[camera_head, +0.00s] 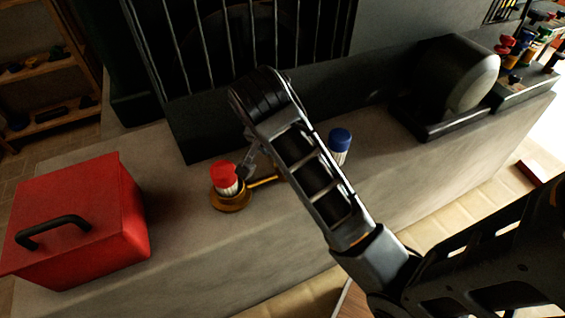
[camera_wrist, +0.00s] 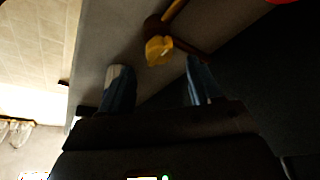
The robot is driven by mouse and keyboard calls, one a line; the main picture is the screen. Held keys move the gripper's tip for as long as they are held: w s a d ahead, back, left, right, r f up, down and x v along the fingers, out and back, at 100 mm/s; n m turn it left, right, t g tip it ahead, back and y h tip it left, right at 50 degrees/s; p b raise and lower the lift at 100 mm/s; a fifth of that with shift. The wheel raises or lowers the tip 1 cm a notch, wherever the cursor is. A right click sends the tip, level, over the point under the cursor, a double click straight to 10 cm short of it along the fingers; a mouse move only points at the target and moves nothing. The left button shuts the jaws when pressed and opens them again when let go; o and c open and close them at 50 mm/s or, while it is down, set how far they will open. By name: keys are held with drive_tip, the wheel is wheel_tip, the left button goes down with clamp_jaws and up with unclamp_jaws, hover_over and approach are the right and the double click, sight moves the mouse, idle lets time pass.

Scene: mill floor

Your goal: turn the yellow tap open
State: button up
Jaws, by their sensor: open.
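The yellow tap (camera_wrist: 158,48) shows in the wrist view as a small yellow handle on a darker brass fitting, with a yellow arm rising to the upper right. My gripper (camera_wrist: 160,80) is open, with one finger on each side below the handle in the picture. The handle shows in the gap just beyond the fingertips; I cannot tell whether either finger touches it. In the head view my arm hides the yellow tap; a brass pipe (camera_head: 264,181) runs behind the arm.
A red-capped knob (camera_head: 224,180) stands on a round brass base left of my gripper, and a blue-capped knob (camera_head: 339,144) stands right of my arm. A red box (camera_head: 100,215) sits at left. A grinding wheel (camera_head: 470,82) is at right, and a barred guard stands behind.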

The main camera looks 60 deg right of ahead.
drive_tip(key=shift+b+x, duration=0.3)
drive_tip(key=shift+x, duration=2.1)
drive_tip(key=c, duration=1)
